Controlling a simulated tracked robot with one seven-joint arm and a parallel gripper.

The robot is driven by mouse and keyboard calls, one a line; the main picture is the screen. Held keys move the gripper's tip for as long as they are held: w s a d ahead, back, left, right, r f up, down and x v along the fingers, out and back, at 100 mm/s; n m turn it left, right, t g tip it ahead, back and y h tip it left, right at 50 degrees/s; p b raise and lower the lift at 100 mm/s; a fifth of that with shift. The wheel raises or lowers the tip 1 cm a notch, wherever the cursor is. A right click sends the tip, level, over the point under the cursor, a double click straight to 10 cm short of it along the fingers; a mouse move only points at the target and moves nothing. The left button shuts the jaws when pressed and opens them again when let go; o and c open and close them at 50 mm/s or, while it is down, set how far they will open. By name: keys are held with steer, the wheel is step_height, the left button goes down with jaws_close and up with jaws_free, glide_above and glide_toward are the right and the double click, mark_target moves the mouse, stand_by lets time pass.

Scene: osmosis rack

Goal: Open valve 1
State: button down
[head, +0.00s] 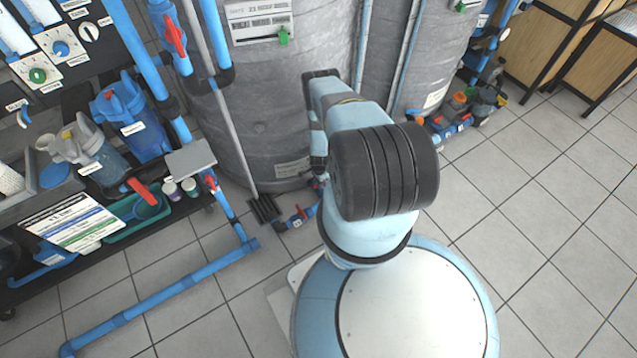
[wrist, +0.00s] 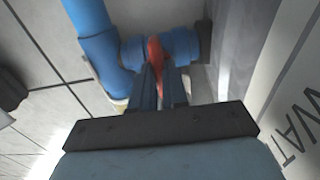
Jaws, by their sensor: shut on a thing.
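In the wrist view a red valve handle (wrist: 157,55) sits on a blue valve body joined to a blue pipe (wrist: 93,35). The handle lies across the short pipe run, with its end towards me. My gripper (wrist: 160,78) is shut on this handle, one finger on each side. No number for this valve is readable. In the head view my gripper is hidden behind my own arm. A floor-level valve with a red handle (head: 301,213) shows left of my arm, at the foot of a grey tank; I cannot tell whether it is the held one.
Large grey tanks (head: 260,110) stand behind my arm. A rack with blue filters (head: 130,115) and a green tray (head: 135,213) is at left. A blue pipe (head: 160,295) runs low over the floor. The tiled floor (head: 540,220) at right is free.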

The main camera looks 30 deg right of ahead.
steer(key=shift+a, duration=0.1)
steer(key=shift+n, duration=0.3)
steer(key=n, duration=0.3)
steer(key=shift+n, duration=0.3)
steer(key=n, duration=0.4)
steer(key=shift+n, duration=0.3)
steer(key=n, duration=0.9)
steer(key=shift+w, duration=0.1)
steer(key=c, duration=1.1)
jaws_free()
steer(key=shift+c, duration=0.2)
steer(key=shift+r, duration=0.1)
